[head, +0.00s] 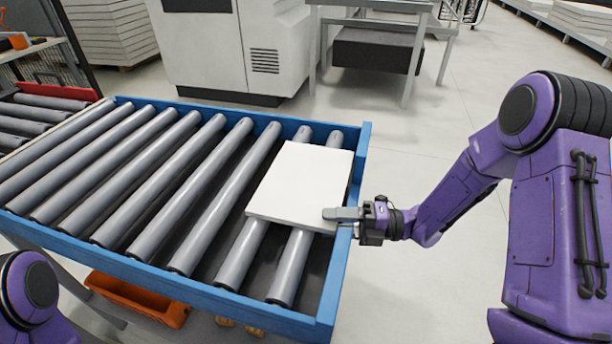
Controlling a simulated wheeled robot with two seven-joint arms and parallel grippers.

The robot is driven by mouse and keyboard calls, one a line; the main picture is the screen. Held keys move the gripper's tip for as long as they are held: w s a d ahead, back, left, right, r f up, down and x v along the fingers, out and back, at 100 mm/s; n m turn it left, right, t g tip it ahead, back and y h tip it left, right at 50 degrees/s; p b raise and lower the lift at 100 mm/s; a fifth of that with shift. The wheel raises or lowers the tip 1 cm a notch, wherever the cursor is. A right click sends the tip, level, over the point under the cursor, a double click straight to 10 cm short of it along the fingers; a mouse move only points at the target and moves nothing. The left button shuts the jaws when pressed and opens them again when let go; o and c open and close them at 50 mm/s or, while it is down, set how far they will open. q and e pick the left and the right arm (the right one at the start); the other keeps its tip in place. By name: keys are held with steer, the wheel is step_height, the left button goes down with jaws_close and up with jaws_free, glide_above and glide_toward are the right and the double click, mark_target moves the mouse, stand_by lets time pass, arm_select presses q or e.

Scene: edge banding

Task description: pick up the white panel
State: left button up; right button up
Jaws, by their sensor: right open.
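The white panel (301,182) lies flat on the grey rollers at the right end of the blue-framed conveyor (364,150). My right gripper (338,216) reaches in from the right over the blue end rail. It is open at the panel's near right corner, with one finger seen over the panel's top face. The other finger is mostly hidden, so I cannot tell whether the jaws touch the panel. My left gripper is out of view; only a purple part of my left arm shows at the bottom left.
Bare rollers (150,165) fill the conveyor left of the panel. An orange bin (140,300) sits below the conveyor. A white machine (235,50) and a metal-framed table (375,50) stand behind. The floor to the right is clear.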

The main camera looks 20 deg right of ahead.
steer(key=shift+a, duration=0.25)
steer(key=shift+d, duration=0.1)
jaws_close()
steer(key=shift+w, duration=0.1)
steer(key=shift+r, duration=0.1)
